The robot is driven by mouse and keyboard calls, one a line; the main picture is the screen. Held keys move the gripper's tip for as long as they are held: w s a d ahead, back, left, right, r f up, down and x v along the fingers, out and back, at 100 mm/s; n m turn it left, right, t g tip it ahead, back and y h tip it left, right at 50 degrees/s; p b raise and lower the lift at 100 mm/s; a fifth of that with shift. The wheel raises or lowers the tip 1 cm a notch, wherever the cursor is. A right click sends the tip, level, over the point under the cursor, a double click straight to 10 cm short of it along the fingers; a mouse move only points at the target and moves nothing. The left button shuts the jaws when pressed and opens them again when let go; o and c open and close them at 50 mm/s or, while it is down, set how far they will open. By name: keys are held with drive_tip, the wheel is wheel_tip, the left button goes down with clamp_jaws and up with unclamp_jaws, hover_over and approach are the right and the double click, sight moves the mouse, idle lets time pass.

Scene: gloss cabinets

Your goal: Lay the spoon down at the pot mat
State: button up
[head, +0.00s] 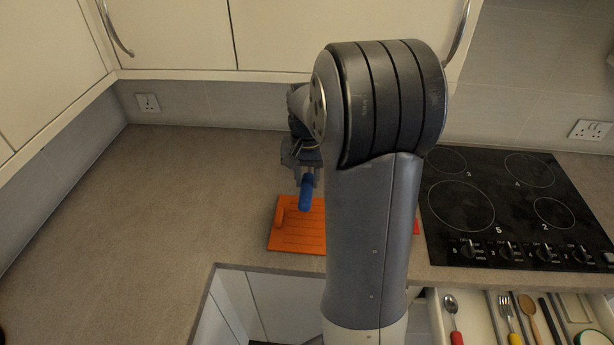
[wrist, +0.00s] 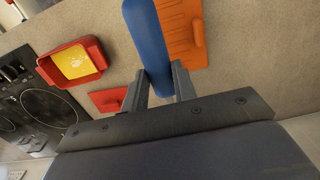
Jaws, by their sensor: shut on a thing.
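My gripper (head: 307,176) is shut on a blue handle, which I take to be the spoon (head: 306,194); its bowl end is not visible. In the wrist view the blue spoon handle (wrist: 148,35) runs up from between the fingertips (wrist: 160,80) and out of the top edge. An orange slatted board, seemingly the pot mat (head: 297,236), lies flat on the counter. In the head view the spoon's lower end overlaps the mat's far edge; I cannot tell whether they touch. The mat (wrist: 178,40) also shows beside the handle in the wrist view. My arm hides the mat's right side.
A red container with a yellow inside (wrist: 75,62) and a flat red piece (wrist: 108,100) lie near the black hob (head: 510,205). An open drawer (head: 480,310) holds utensils at front right. The counter (head: 170,210) left of the mat is clear.

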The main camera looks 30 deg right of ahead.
drive_tip(key=shift+f, duration=0.1)
wheel_tip(320, 180, down, 15)
drive_tip(key=b, duration=1.1)
drive_tip(key=shift+f, duration=0.2)
drive_tip(key=o, duration=1.1)
drive_tip(key=shift+o, duration=0.5)
drive_tip(key=o, duration=0.4)
drive_tip(key=shift+c, duration=0.2)
drive_tip(key=shift+r, duration=0.1)
